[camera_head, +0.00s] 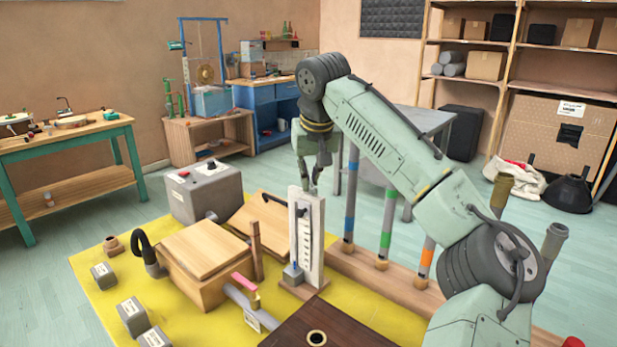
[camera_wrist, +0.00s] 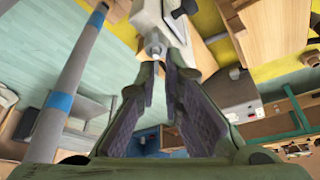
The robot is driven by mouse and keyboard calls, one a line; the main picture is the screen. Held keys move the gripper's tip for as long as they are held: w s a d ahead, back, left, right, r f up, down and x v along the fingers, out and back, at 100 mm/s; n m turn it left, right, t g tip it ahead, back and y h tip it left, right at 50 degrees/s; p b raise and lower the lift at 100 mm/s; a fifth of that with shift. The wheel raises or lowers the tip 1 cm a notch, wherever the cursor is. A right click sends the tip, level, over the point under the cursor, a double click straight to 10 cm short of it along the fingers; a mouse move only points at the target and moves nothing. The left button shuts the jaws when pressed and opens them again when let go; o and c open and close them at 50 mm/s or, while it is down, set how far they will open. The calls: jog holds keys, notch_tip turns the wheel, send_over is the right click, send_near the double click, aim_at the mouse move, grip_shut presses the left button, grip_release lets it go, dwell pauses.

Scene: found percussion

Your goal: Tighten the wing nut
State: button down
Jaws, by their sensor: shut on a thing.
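The white upright board (camera_head: 313,240) stands on a small wooden base on the yellow mat. A silvery fitting, which looks like the wing nut (camera_wrist: 153,46), sits at the board's end in the wrist view. My gripper (camera_head: 316,180) is at the top of the board, reaching down from above. In the wrist view my gripper's fingertips (camera_wrist: 160,68) meet at this fitting and are shut on it. The fingers hide part of the nut, so its wings and how tight it sits cannot be told. In the head view the nut is too small and covered to make out.
Tubes with coloured bands (camera_head: 386,215) rise from a wooden rail just right of the board. A wooden box (camera_head: 195,255), a grey control box (camera_head: 205,190) and a pink-handled clamp (camera_head: 245,285) stand to the left. Small grey blocks lie at the yellow mat's (camera_head: 100,325) left edge.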

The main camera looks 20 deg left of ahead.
jog(key=shift+w+d+r, duration=0.1)
jog(key=shift+w+d, duration=0.1)
jog(key=m, duration=0.1)
jog(key=m+h, duration=0.1)
jog(key=m, duration=0.2)
jog(key=shift+w+d+t, duration=0.15)
jog(key=shift+d+t, duration=0.1)
jog(key=shift+t, duration=0.15)
jog(key=shift+h, duration=0.3)
jog(key=m, duration=0.1)
jog(key=m+h, duration=0.1)
jog(key=m, duration=0.2)
jog(key=shift+d+p, duration=0.25)
jog(key=shift+p, duration=0.05)
